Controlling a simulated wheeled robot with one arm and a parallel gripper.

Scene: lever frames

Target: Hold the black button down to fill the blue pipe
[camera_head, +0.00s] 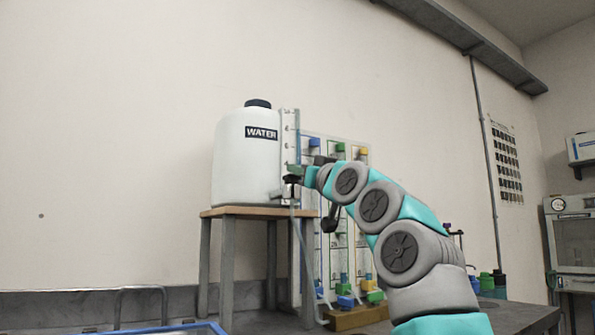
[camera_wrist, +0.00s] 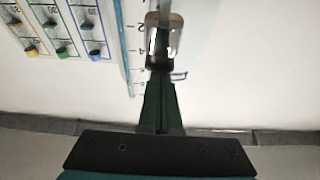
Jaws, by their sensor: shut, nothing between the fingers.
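A white jug labelled WATER (camera_head: 240,155) stands on a wooden-topped stand. A small black knob, which looks like the black button (camera_head: 292,179), is at the jug's lower right. My gripper (camera_head: 302,171) is shut and empty, its tip right beside that knob. In the wrist view the shut dark green fingers (camera_wrist: 160,82) point at a black part (camera_wrist: 158,64) below a clear brownish cylinder (camera_wrist: 163,38); I cannot tell whether they touch it. A board behind my arm carries columns with blue, green and yellow tops; the blue top (camera_head: 314,143) is leftmost. My arm hides much of the board.
A clear ruled strip (camera_head: 291,130) stands upright beside the jug. A thin tube (camera_head: 302,240) hangs below the knob in front of the stand (camera_head: 228,265). A wooden block (camera_head: 355,317) and small coloured pieces are low at the board. The wall on the left is bare.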

